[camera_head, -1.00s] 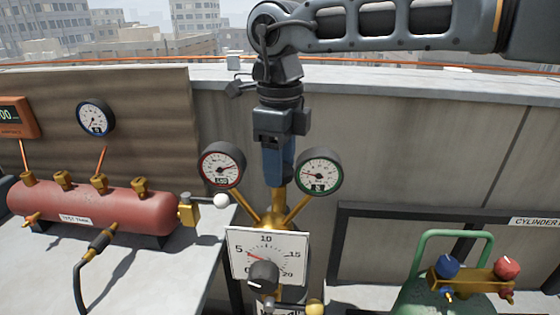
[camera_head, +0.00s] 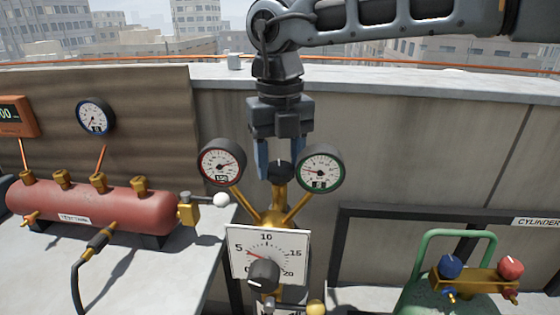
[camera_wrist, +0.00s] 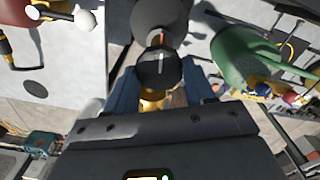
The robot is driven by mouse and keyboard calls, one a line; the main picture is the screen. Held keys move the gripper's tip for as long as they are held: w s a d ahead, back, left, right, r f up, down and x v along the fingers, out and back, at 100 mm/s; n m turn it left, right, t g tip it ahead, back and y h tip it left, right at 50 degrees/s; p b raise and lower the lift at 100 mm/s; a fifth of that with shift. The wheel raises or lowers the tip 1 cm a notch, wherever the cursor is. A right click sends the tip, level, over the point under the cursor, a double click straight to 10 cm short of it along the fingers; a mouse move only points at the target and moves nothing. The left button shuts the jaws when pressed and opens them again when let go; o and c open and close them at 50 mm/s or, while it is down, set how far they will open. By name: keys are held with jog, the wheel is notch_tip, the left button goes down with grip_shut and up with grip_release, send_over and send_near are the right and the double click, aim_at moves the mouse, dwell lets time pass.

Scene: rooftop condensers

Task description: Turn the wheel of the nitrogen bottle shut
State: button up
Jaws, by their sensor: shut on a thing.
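The small dark wheel (camera_head: 280,173) stands on top of the brass regulator body (camera_head: 276,216), between two round gauges. In the wrist view the wheel (camera_wrist: 160,70) is a black disc with a white line. My gripper (camera_head: 279,165) points down over it, its blue fingers one on each side, shut on the wheel. The fingers also show in the wrist view (camera_wrist: 160,85). The red-rimmed gauge (camera_head: 221,162) is just left of the fingers, the green-rimmed gauge (camera_head: 321,169) just right. The bottle itself is mostly hidden behind the dial plate.
A square dial plate (camera_head: 238,240) with a dark knob (camera_head: 263,276) is in front. A red tank (camera_head: 110,208) with brass valves lies on the left bench. A green cylinder (camera_head: 420,295) with a blue and a red knob stands at right. A wall is behind.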

aim_at(280, 167)
jog(key=shift+m, duration=0.8)
jog(key=o, duration=1)
jog(key=shift+o, duration=0.2)
notch_tip(280, 167, up, 8)
jog(key=shift+f, duration=0.1)
